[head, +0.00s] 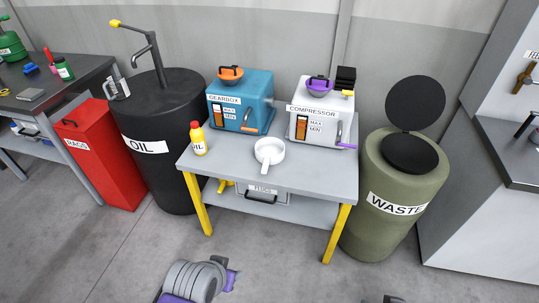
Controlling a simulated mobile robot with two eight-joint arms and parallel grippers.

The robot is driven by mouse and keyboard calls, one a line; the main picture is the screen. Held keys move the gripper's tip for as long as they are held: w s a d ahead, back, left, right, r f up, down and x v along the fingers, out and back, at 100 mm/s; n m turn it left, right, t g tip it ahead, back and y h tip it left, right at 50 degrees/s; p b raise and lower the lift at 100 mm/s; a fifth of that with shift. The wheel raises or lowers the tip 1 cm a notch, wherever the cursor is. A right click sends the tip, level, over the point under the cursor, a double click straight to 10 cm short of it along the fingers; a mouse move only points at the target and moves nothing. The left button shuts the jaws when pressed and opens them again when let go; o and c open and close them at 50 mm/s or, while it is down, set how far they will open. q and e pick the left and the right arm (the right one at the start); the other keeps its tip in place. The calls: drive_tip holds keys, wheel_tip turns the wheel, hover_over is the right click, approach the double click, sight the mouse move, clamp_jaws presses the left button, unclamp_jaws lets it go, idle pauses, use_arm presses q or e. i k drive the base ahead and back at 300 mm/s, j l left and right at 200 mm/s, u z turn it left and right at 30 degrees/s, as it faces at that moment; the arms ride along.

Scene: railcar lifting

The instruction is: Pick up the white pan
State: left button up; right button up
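The white pan (269,152) sits upright on the grey top of a table (310,175) with yellow legs, near the middle of the top. Its short white handle (265,168) points toward the front edge. Nothing touches the pan. Part of my own arm, grey with purple, shows at the bottom left of the head view, well short of the table. A small dark piece shows at the bottom edge on the right. No fingertips of either gripper can be made out.
Behind the pan stand a blue gearbox (256,96) and a white compressor (308,100). A yellow oil bottle (198,140) stands left of it. An oil drum (182,172) and red rags bin (109,165) are left, an open waste bin (385,216) right. The floor in front is clear.

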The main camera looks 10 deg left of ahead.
sight(268, 150)
drive_tip(key=i+j, duration=0.1)
drive_tip(key=i, duration=0.3)
drive_tip(key=i+u, duration=0.15)
drive_tip(key=u, duration=0.2)
drive_tip(key=i+u, duration=0.1)
drive_tip(key=u, duration=0.2)
drive_tip(key=i+u, duration=0.15)
drive_tip(key=u, duration=0.85)
